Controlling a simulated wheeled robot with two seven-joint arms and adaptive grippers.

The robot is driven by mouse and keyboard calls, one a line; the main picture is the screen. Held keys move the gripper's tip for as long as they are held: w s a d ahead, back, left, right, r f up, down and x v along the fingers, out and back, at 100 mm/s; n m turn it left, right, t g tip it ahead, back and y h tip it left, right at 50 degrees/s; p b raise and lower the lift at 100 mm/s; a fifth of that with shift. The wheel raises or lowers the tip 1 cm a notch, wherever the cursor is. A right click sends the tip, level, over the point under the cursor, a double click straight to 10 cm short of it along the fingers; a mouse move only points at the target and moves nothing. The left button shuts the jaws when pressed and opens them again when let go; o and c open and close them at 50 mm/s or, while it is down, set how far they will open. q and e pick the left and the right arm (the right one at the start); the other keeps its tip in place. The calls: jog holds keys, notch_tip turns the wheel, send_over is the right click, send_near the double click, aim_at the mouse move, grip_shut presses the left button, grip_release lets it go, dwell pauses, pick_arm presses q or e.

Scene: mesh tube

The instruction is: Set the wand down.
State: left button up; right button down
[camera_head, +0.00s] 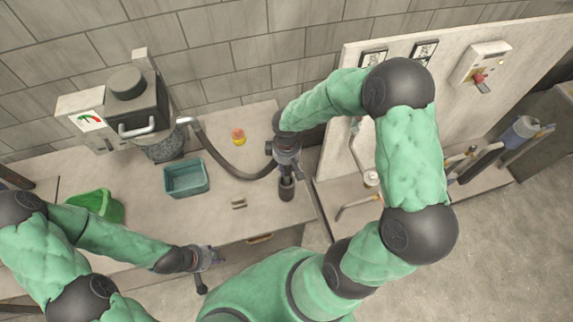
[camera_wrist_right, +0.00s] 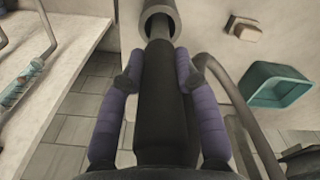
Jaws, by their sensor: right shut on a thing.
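The wand (camera_wrist_right: 162,105) is a dark handle with a wider grey end in the right wrist view. Its lower end (camera_head: 287,190) shows in the head view over the right end of the bench. My right gripper (camera_head: 286,160) is shut on the wand, with a purple finger on each side of the handle in the wrist view (camera_wrist_right: 162,80). A grey hose (camera_head: 225,163) runs from the wand to the machine at the left. I cannot tell whether the wand's tip touches the bench. My left gripper (camera_head: 212,257) is at the bench's front edge, away from the wand; its jaw opening is unclear.
The bench (camera_head: 225,222) holds a teal tray (camera_head: 186,178), a small block (camera_head: 239,203), a yellow and red object (camera_head: 238,137) and a machine (camera_head: 140,112). A green bin (camera_head: 96,206) stands left. A second worktop with tools (camera_head: 480,165) is at the right, beyond a gap.

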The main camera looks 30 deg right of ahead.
jog(key=shift+f, duration=0.15)
jog(key=c, duration=0.9)
grip_release()
notch_tip(320, 180, up, 12)
jog(key=shift+r, duration=0.2)
